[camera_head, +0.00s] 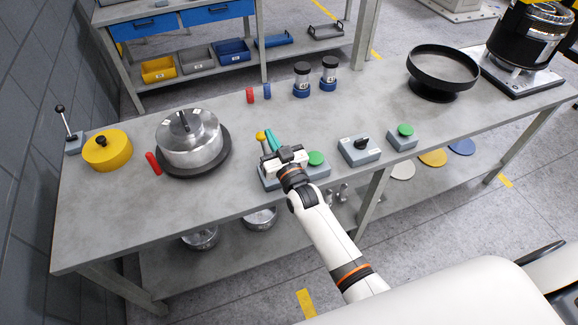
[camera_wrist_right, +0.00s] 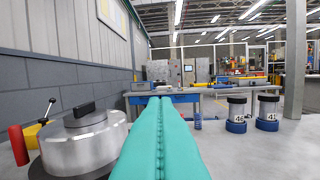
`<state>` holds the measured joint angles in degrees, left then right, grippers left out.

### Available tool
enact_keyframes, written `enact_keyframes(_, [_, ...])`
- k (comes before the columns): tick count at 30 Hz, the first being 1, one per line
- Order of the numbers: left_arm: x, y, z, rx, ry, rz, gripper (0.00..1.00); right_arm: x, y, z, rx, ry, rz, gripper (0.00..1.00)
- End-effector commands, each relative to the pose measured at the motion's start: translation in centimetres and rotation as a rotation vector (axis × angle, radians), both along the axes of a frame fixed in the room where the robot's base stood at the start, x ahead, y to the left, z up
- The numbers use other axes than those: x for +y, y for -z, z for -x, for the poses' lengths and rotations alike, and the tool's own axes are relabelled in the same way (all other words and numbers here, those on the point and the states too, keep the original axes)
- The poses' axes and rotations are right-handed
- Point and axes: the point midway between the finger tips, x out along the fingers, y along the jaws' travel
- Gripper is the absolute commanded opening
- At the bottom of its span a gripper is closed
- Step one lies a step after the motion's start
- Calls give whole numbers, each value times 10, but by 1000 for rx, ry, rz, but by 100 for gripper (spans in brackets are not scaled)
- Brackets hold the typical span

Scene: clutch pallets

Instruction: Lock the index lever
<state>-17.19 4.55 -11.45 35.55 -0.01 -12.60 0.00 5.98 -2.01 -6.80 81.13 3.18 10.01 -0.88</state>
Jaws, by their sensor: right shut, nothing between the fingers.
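No label marks the index lever, so I cannot tell which handle it is. A red handle (camera_head: 153,163) sticks out beside a dark round plate (camera_head: 224,166) under a silver pot-like housing (camera_head: 188,140); it also shows in the right wrist view (camera_wrist_right: 19,146). A black-knobbed lever (camera_head: 65,120) stands tilted on a small grey base at the table's far left. A yellow knob (camera_head: 261,136) shows right beside my right gripper (camera_head: 271,138). My right gripper's teal fingers are shut and empty, above a grey-blue box (camera_head: 268,181) that my wrist partly hides. My left gripper is out of view.
A yellow round part (camera_head: 107,150) sits left of the housing. A green button (camera_head: 316,158), a rotary switch box (camera_head: 360,150) and another green button (camera_head: 405,130) line the front edge. Two dark-capped jars (camera_head: 302,80) (camera_head: 329,76) and a black bowl (camera_head: 443,70) stand behind.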

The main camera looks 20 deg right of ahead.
Motion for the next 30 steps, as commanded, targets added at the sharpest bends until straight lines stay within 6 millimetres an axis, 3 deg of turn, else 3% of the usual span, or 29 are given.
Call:
enact_keyframes(1, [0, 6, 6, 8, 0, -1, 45, -1, 7, 12, 6, 0, 1, 0])
enact_keyframes(7, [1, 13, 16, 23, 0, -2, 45, -5, 4, 48, 5, 0, 0, 0])
enact_keyframes(15, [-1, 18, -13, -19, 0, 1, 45, -9, 0, 86, 5, 0, 0, 0])
enact_keyframes(30, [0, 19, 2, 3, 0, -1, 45, -10, -2, 93, 5, 0, 0, 0])
